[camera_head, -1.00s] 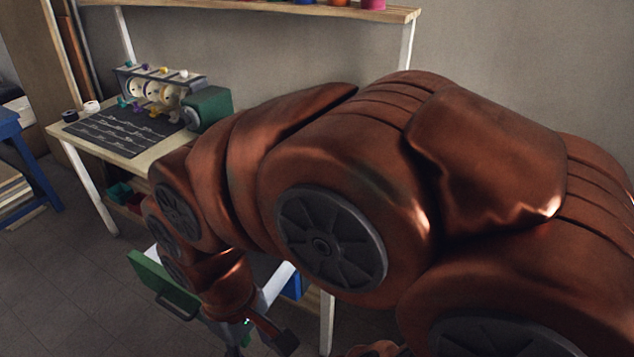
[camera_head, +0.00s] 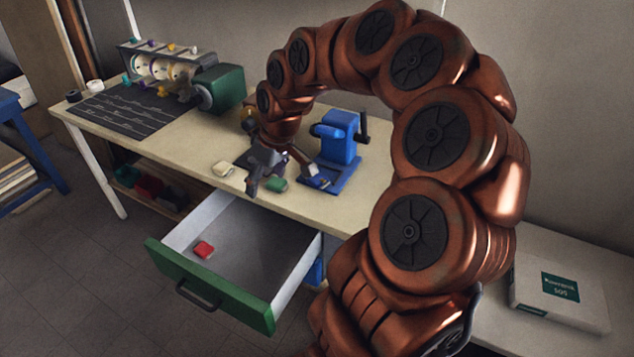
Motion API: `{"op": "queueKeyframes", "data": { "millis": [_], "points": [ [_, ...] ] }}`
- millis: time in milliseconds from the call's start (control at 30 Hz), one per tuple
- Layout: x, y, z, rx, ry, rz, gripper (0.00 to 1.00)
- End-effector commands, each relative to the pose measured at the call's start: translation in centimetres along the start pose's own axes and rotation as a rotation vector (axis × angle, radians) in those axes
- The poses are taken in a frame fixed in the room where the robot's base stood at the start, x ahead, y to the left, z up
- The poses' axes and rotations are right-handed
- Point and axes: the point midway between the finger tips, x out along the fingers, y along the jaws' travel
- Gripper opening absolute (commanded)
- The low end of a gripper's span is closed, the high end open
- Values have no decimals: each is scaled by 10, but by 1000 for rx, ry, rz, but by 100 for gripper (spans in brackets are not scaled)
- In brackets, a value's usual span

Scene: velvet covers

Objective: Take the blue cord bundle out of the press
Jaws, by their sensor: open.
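The blue press (camera_head: 338,143) stands on the workbench, with a dark handle on its right side and a blue base. My gripper (camera_head: 284,184) is open over the bench, just left of the press. Its right finger reaches to the press base, and its left finger is over the bench near the front edge. A small dark-blue patch (camera_head: 318,182) shows on the press base by the right finger; it may be the blue cord bundle, but it is too small to tell. The fingers partly hide that spot.
An open drawer (camera_head: 293,292) with a red item (camera_head: 203,249) juts out below the bench. A green item (camera_head: 277,184) and a cream item (camera_head: 222,169) lie near the bench edge. A green-ended machine (camera_head: 219,88) stands at the back left. A white case (camera_head: 559,284) is at right.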

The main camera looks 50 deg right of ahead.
Motion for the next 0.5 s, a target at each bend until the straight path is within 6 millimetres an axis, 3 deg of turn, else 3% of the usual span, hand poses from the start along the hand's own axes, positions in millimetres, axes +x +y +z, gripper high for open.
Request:
{"op": "queueKeyframes", "data": {
  "millis": [33, 100, 300, 400, 500],
  "points": [
    [9, 31, -3, 26, 26, 7, 83],
    [17, 72, -2, 50, 61, 29, 83],
    [39, 170, 22, 124, 115, 95, 83],
    [47, 198, 36, 146, 123, 117, 83],
    [51, 214, 46, 159, 126, 132, 83]
  ]
}}
